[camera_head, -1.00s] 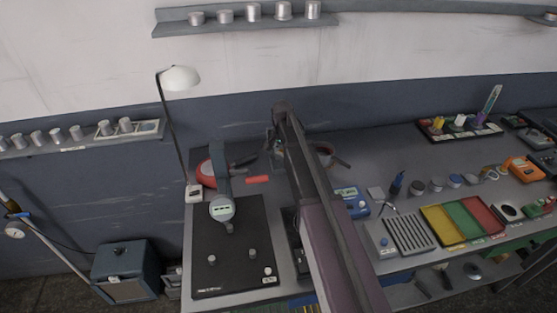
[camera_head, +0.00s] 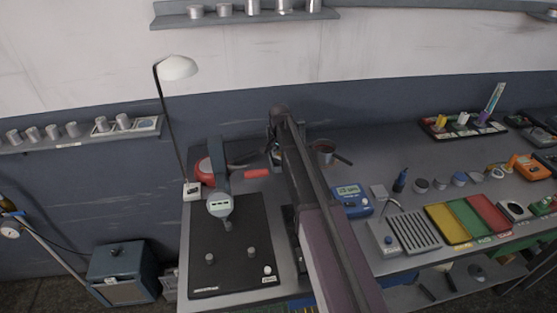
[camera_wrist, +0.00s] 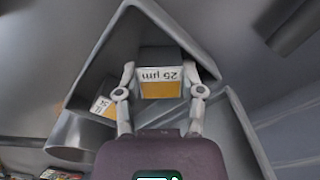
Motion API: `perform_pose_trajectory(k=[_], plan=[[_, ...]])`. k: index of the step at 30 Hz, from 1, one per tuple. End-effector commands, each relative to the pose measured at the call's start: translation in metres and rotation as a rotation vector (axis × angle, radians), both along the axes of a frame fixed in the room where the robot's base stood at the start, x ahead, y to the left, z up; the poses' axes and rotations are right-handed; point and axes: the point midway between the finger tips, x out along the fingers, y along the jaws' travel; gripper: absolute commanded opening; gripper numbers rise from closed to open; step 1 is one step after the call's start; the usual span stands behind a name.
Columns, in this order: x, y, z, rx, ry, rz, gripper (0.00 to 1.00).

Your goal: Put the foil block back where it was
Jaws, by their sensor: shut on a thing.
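The foil block (camera_wrist: 158,87) shows in the wrist view, dark on top, with a yellow-orange face and a label reading "25 µm" upside down. My gripper (camera_wrist: 170,75) is shut on it, one finger on each side. A grey angular frame lies around and behind the block; I cannot tell whether the block touches it. A second labelled block (camera_wrist: 103,107), also with a yellow face, sits at the left, partly hidden. In the head view my arm hides the held block and most of my gripper.
A dark pan (camera_head: 322,148) with a handle stands right of my arm. A black board (camera_head: 230,262) with small knobs and a gauge (camera_head: 219,205) lie to the left. A lamp (camera_head: 178,68) rises behind. A blue meter (camera_head: 350,199) and coloured trays (camera_head: 465,218) stand to the right.

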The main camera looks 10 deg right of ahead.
Motion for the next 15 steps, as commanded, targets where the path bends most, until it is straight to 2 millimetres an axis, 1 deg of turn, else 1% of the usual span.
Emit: perform_pose_trajectory(k=[7,12,13,14,15], plan=[[-0.0001,-0.0002,0.0004,0.000,0.000,0.000,0.00],[0.0000,-0.0003,-0.0038,0.000,0.000,0.000,0.00],[0.0000,-0.0003,-0.0026,0.000,0.000,0.000,0.59],[0.0000,-0.0003,-0.0023,0.000,0.000,0.000,0.65],[0.0000,-0.0003,-0.0023,0.000,0.000,0.000,0.65]])
